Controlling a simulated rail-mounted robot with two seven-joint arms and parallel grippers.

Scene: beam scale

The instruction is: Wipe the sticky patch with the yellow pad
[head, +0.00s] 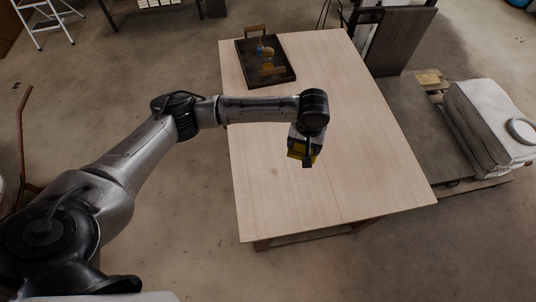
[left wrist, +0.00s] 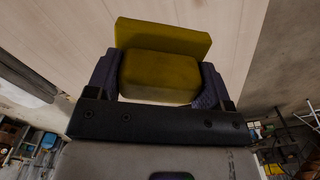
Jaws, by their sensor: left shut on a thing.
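The yellow pad (head: 297,150) is between the fingers of my left gripper (head: 303,159), which is over the middle of the pale wooden table (head: 340,180). In the left wrist view the pad (left wrist: 162,72) is a block with a wider flat piece at its far side. The two fingers of my left gripper (left wrist: 158,88) press on the sides of the block. I cannot tell whether the pad touches the table. I cannot make out a sticky patch on the bare tabletop; the arm and gripper hide part of it. My right gripper is not in view.
A dark tray (head: 247,59) with a few small orange, yellow and blue things stands at the table's far left. A stepladder (head: 45,22) stands far left. Most of the tabletop is clear.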

